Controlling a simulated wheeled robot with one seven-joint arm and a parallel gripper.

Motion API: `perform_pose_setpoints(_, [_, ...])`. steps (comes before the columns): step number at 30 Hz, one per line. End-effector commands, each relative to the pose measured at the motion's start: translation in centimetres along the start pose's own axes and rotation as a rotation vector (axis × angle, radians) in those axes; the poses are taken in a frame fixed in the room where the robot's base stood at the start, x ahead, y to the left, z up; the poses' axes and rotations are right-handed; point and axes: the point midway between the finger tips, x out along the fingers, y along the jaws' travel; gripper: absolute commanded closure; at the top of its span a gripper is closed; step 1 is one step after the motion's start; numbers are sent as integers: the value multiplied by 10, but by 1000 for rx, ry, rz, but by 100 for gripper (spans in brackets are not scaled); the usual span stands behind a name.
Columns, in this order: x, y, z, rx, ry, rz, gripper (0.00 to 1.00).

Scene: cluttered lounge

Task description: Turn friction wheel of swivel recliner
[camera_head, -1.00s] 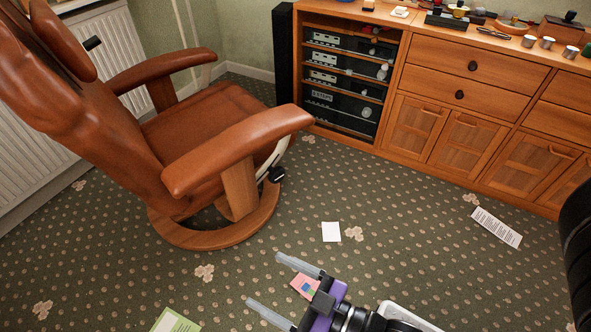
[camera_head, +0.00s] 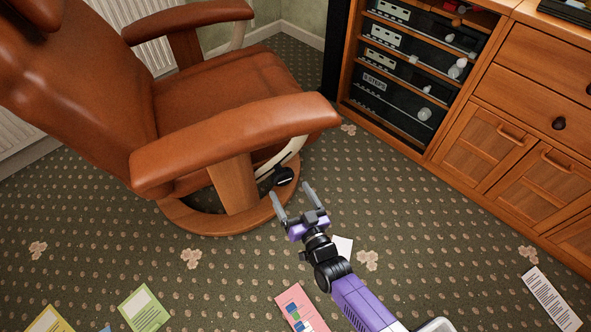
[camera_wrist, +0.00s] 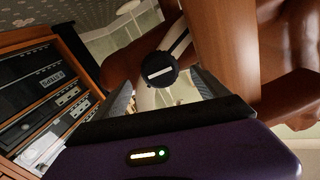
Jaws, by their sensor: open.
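The swivel recliner (camera_head: 225,82) is brown leather with wooden armrest posts and a round wooden base, at the left in the head view. Its friction wheel (camera_head: 284,176) is a black knob low on the side, beside a pale metal bracket under the near armrest. In the wrist view the friction wheel (camera_wrist: 159,70) shows face-on with a white bar mark, in the upper middle. My gripper (camera_head: 292,192) is open and empty. Its two fingers point at the wheel, just short of it or beside it; I cannot tell whether they touch.
A wooden cabinet (camera_head: 499,145) with shelves of audio gear (camera_head: 409,82) stands at the right. Papers lie on the patterned carpet, including a pink leaflet (camera_head: 289,302), a green one (camera_head: 144,309) and a white sheet (camera_head: 551,299). Carpet between recliner and cabinet is mostly clear.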

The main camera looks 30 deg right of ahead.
Motion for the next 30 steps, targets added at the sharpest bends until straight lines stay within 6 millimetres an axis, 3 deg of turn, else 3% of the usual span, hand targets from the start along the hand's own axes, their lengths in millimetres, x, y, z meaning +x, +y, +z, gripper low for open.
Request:
perform_pose_setpoints(12, [60,1,3,-1,1,0,16])
perform_pose_setpoints(25, [70,1,1,-1,-2,0,16])
perform_pose_setpoints(30, [70,1,1,-1,-2,0,47])
